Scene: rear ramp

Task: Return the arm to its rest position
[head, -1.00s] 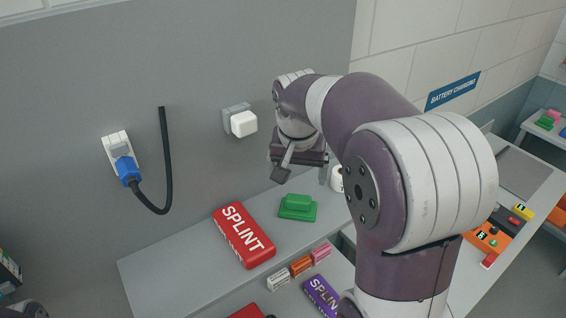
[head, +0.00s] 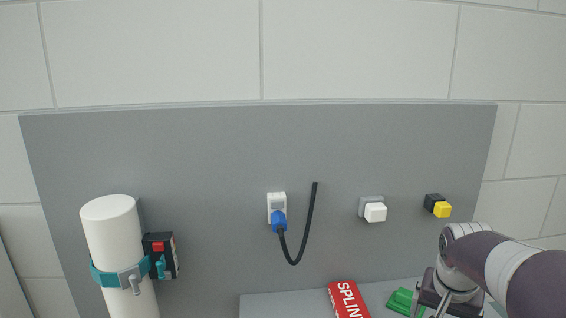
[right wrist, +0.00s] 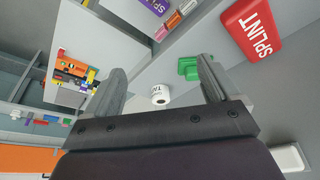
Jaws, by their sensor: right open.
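My right arm comes in from the lower right of the head view, with its gripper (head: 440,308) low over the grey shelf, partly cut off by the bottom edge. In the right wrist view my right gripper (right wrist: 160,82) has its two fingers spread wide, with nothing between them being held. A white roll (right wrist: 161,94) and a green block (right wrist: 188,67) lie beyond the fingers, apart from them. The green block (head: 400,301) is beside the gripper in the head view. My left gripper does not show in either view.
A red splint pack (head: 347,300) lies on the grey shelf (head: 285,305). A blue plug (head: 279,220) sits in a wall socket with a black cable. A white cylinder (head: 112,240) is strapped at left.

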